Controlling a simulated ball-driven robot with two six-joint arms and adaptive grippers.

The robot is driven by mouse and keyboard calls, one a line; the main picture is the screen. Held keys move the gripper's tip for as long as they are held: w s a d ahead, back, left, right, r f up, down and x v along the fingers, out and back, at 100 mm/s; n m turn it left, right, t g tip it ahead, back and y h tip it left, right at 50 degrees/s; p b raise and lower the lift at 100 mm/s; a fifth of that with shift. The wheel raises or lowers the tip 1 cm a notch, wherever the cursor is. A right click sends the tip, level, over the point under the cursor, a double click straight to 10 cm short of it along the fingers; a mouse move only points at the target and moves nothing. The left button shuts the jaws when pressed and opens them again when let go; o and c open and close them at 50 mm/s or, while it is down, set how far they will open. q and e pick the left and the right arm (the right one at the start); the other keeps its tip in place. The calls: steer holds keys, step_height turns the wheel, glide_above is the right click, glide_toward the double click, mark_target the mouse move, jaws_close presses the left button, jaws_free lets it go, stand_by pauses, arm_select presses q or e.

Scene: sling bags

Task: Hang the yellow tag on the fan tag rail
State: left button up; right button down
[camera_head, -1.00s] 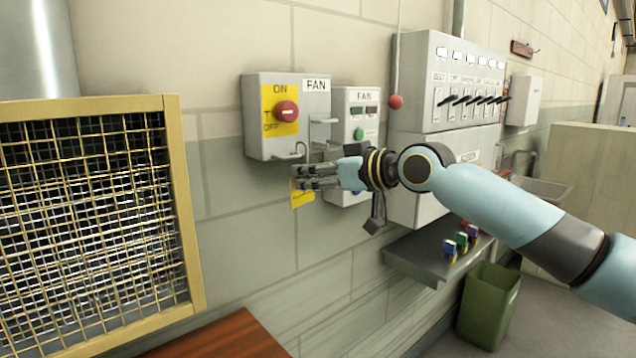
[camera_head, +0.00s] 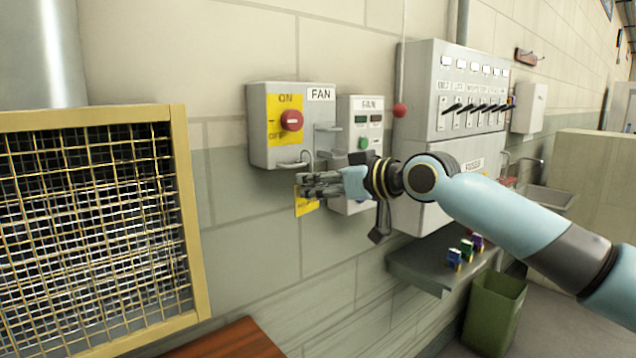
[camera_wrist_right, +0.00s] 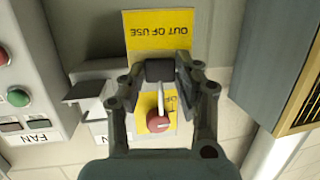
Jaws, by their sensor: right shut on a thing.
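The yellow tag (camera_head: 306,204) is between the fingers of my right gripper (camera_head: 312,185), below the fan switch box (camera_head: 270,150). In the right wrist view the yellow tag (camera_wrist_right: 158,32) reads "OUT OF USE" and extends past the closed fingertips (camera_wrist_right: 160,75). The fan tag rail (camera_head: 292,163) is a thin metal rod under the switch box with an upturned end near the tag's top. In the wrist view a pale rod (camera_wrist_right: 160,98) shows close to the fingertips. Whether the tag touches the rail is hidden by the fingers. My left gripper is out of view.
The switch box has a red knob (camera_head: 291,120). A FAN button box (camera_head: 362,120) stands just right, partly behind my gripper. A breaker panel (camera_head: 465,90) and a shelf (camera_head: 425,265) with small locks are farther right. A mesh guard (camera_head: 90,220) is left.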

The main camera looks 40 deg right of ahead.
steer(key=shift+w, duration=0.1)
steer(key=shift+w+a+b, duration=0.15)
steer(key=shift+w+b, duration=1)
steer(key=shift+w, duration=0.5)
steer(key=shift+f, duration=0.1)
steer(key=shift+f+b, duration=0.9)
steer(key=shift+f, duration=0.25)
